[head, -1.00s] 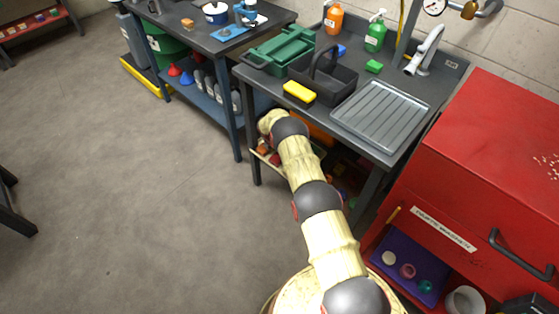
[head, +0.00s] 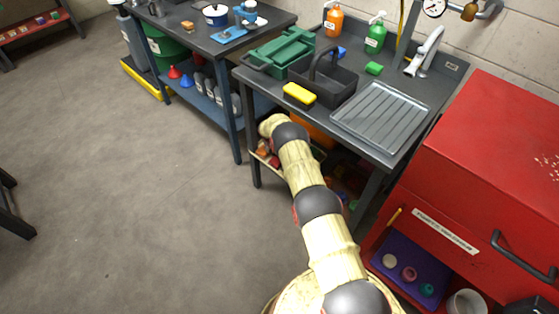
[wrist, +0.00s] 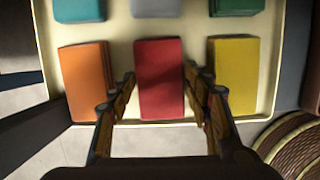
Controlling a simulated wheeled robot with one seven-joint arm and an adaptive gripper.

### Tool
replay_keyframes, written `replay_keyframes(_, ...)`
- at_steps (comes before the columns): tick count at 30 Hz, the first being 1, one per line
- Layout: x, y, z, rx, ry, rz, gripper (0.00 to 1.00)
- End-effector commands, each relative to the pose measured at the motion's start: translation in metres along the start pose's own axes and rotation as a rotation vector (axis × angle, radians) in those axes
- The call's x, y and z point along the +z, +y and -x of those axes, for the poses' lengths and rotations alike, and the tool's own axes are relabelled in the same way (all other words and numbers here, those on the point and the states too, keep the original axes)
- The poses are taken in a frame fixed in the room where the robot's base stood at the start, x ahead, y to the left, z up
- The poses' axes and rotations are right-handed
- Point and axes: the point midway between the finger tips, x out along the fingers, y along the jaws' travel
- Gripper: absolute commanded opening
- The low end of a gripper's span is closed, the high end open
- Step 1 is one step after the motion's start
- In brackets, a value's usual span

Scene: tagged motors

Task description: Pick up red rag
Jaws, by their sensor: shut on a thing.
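The red rag (wrist: 160,88), a folded block, lies in the front row of a cream tray (wrist: 119,40) in the wrist view. My gripper (wrist: 160,75) has one finger along each long side of the rag and is shut on it. The rag appears level with its neighbours; I cannot tell whether it is lifted. In the head view my arm reaches under the sink bench (head: 255,85), and my gripper and the red rag cannot be made out there.
An orange rag (wrist: 86,80) lies left of the red one and a yellow rag (wrist: 235,75) right. Teal (wrist: 79,8), grey (wrist: 156,7) and green (wrist: 237,6) rags lie behind. A red cabinet (head: 490,150) stands right of my arm. Floor (head: 130,200) at left is clear.

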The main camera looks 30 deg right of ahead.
Motion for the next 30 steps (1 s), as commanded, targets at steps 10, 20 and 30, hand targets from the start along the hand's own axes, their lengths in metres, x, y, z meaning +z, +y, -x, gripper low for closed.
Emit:
replay_keyframes(10, 0.000, 0.000, 0.000, 0.000, 0.000, 0.000, 0.24)
replay_keyframes(20, -0.003, 0.000, 0.007, 0.000, 0.000, 0.001, 0.24)
replay_keyframes(30, 0.007, 0.001, 0.053, 0.001, -0.001, -0.001, 0.24)
